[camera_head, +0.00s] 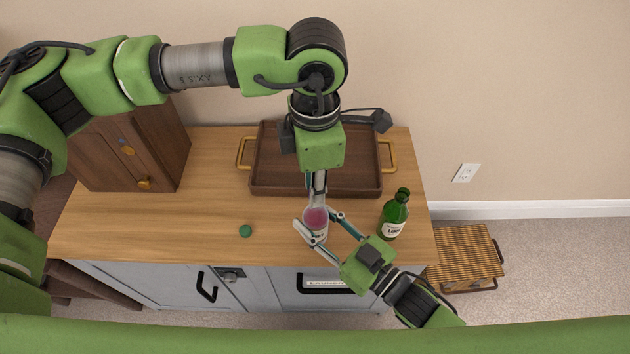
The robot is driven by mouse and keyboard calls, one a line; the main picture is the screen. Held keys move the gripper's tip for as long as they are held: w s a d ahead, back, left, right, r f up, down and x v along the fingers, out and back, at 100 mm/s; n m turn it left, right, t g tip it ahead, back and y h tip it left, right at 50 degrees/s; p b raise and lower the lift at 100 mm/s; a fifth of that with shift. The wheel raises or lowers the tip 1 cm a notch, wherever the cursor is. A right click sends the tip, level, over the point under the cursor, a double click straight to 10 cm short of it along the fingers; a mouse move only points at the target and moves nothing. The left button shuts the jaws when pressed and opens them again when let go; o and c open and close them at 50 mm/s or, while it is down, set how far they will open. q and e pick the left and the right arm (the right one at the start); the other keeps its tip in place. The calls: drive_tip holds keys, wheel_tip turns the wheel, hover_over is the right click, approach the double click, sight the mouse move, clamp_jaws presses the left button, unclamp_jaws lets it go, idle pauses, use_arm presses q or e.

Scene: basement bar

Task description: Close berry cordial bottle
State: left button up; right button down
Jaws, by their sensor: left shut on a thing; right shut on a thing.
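The berry cordial bottle (316,218), with a pink body and a pale lower part, stands upright near the counter's front edge. My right gripper (318,226) reaches in from the lower right and is shut on the bottle's body, one finger on each side. My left gripper (317,192) points straight down from above and is shut at the bottle's top. Its fingers hide the neck, and I cannot make out the cap or how it sits. A small green cap (245,231) lies on the counter to the left.
A green bottle (394,214) with a white label stands just right of the berry bottle, close to my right gripper. A brown tray (268,182) with brass handles lies behind. A wooden cabinet (131,145) stands at the back left. The counter's left front (150,225) is clear.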

use_arm(q)
drive_tip(key=shift+f, duration=0.2)
drive_tip(key=o, duration=0.8)
wheel_tip(320, 180, up, 12)
drive_tip(key=shift+r, duration=0.1)
use_arm(e)
drive_tip(key=c, duration=1.3)
unclamp_jaws()
drive_tip(key=shift+s+d, duration=0.1)
